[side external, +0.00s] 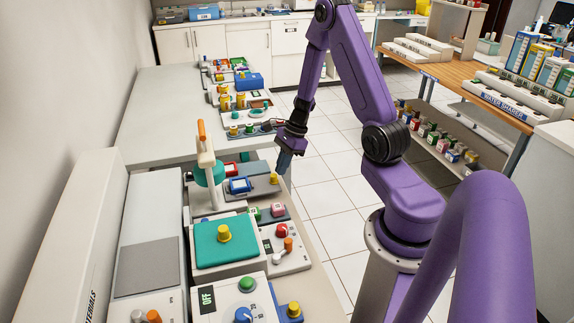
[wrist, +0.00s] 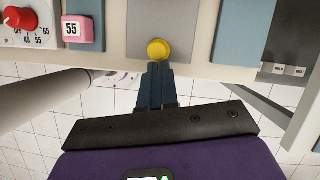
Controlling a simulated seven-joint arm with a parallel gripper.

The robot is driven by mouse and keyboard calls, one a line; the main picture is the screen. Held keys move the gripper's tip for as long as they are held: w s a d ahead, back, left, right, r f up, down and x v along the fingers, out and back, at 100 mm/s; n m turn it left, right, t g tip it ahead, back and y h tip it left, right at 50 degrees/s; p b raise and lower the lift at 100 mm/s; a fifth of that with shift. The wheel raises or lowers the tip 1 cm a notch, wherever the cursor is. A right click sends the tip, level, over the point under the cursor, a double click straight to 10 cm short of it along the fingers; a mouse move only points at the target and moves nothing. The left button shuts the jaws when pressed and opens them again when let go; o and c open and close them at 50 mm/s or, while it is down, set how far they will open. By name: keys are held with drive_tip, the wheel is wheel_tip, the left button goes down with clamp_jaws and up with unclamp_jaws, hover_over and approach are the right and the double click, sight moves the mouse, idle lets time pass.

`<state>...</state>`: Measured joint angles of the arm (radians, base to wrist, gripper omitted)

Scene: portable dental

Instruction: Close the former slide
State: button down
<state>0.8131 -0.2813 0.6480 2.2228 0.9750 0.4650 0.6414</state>
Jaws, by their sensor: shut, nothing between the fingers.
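A grey slide plate (wrist: 147,22) with a round yellow knob (wrist: 158,50) at its near edge lies straight ahead in the wrist view. In the side view the yellow knob (side external: 275,178) sits at the right end of the grey plate (side external: 262,186), beside the bench edge. My gripper (wrist: 158,66) is shut and empty, its dark blue fingertips right at the near side of the knob; whether they touch cannot be told. In the side view my gripper (side external: 284,166) points down just right of the knob. No writing identifies the plate as the former slide.
A white stand with an orange handle (side external: 202,133) rises left of the plate. A teal-topped box (side external: 223,240) and a control unit with red dial (side external: 283,231) stand nearer. A pink block marked 55 (wrist: 72,29) is left of the plate. Open floor (side external: 335,190) lies right of the bench.

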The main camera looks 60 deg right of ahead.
sight(252, 183)
drive_tip(key=w+a, duration=0.6)
drive_tip(key=shift+s+d, duration=0.1)
